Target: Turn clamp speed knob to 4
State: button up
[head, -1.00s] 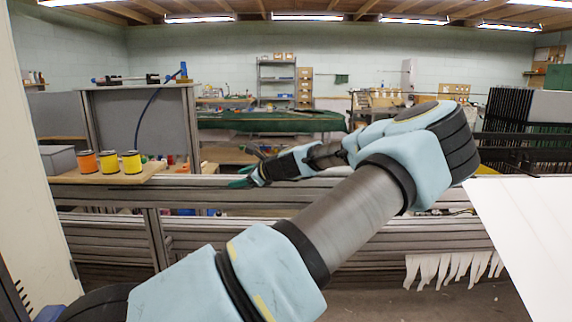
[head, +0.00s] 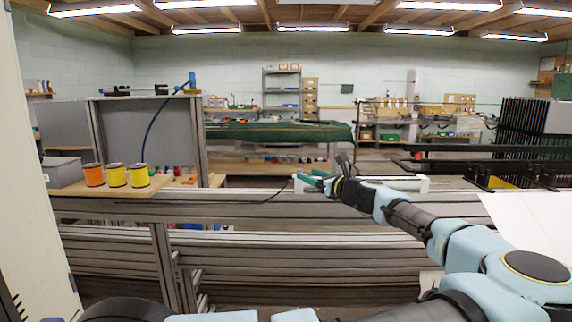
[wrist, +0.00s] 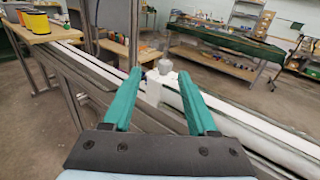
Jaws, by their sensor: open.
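In the wrist view a small pale grey knob (wrist: 165,67) stands on top of a white block (wrist: 156,87) on the rail. No number or mark on it can be read. My gripper (wrist: 161,78) has its two teal fingers apart, with the knob just beyond the fingertips and between them in the picture; I see no contact. In the head view my gripper (head: 315,178) is over the rail, near the left end of a white bar fitting (head: 395,181). The knob cannot be made out there.
A long metal rail frame (head: 250,208) runs across in front of me. Orange and yellow thread spools (head: 116,175) stand on a wooden board at left, beside a grey panel (head: 145,135). A white sheet (head: 520,222) lies at right. Shelves and workbenches stand farther back.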

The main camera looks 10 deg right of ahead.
aim_at(298, 169)
jog(key=shift+m+t, duration=0.3)
jog(key=shift+m, duration=0.1)
jog(key=p+x, duration=0.1)
jog(key=x, duration=0.2)
jog(key=p+x, duration=0.1)
jog(key=x, duration=0.2)
jog(key=p+x, duration=0.1)
jog(key=x, duration=0.3)
jog(key=shift+w+d+f, duration=0.25)
jog(key=shift+d+f, duration=0.05)
jog(key=shift+d, duration=0.05)
grip_shut()
